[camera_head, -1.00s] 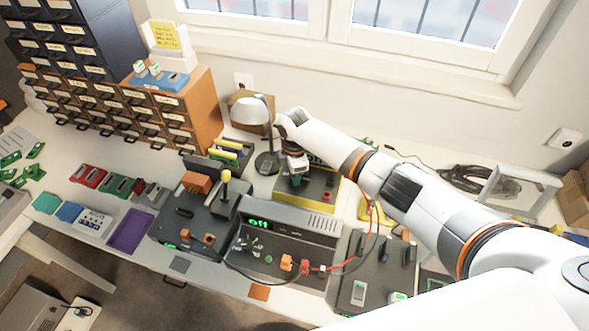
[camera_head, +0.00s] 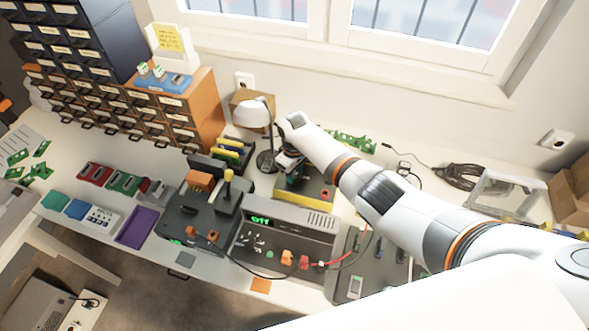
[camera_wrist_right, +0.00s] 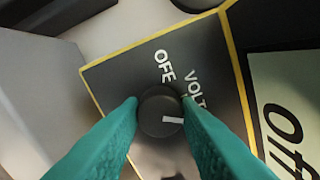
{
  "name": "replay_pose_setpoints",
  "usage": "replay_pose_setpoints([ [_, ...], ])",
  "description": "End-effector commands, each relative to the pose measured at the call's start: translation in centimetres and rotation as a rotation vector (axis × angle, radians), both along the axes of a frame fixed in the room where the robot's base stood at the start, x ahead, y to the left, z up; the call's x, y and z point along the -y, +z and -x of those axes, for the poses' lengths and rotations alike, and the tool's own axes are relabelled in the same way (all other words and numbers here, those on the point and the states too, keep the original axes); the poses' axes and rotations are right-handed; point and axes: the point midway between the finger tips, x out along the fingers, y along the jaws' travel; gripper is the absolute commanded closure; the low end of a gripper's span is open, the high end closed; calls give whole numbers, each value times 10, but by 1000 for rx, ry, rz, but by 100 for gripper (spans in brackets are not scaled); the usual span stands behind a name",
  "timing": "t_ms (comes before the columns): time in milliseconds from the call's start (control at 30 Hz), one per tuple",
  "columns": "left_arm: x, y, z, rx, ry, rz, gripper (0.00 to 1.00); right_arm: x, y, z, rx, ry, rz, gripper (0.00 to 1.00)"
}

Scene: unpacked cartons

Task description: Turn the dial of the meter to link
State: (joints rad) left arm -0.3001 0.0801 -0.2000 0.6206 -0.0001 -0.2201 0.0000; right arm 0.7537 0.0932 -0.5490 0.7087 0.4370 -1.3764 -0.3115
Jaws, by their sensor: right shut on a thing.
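The meter (camera_head: 318,190) has a dark face with a yellow edge and sits on the bench beneath my right gripper, which partly covers it in the head view. In the right wrist view its face shows the words OFF and VOLT, other labels being hidden. Its pale display (camera_wrist_right: 285,105) reads "off". The round black dial (camera_wrist_right: 160,112) has a white mark pointing to the right of the picture. My right gripper (camera_wrist_right: 160,104) is shut on the dial, one teal finger on each side. My left gripper is not in view.
A grey device (camera_head: 285,235) with a green "off" readout stands in front of the meter, with red and black leads. A white lamp (camera_head: 253,113) stands close behind my right gripper. Drawer cabinets (camera_head: 180,115) fill the back left. A grey frame (camera_head: 508,195) stands at right.

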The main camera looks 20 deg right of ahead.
Motion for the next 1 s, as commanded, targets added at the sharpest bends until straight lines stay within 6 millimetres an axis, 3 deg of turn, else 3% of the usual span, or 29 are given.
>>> replay_pose_setpoints([
  [500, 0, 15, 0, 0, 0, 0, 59, 0, 2, -2, 4, -412, -1, 93],
  [1000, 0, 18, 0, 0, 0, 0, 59, 0, 2, -2, 5, -542, -1, 93],
])
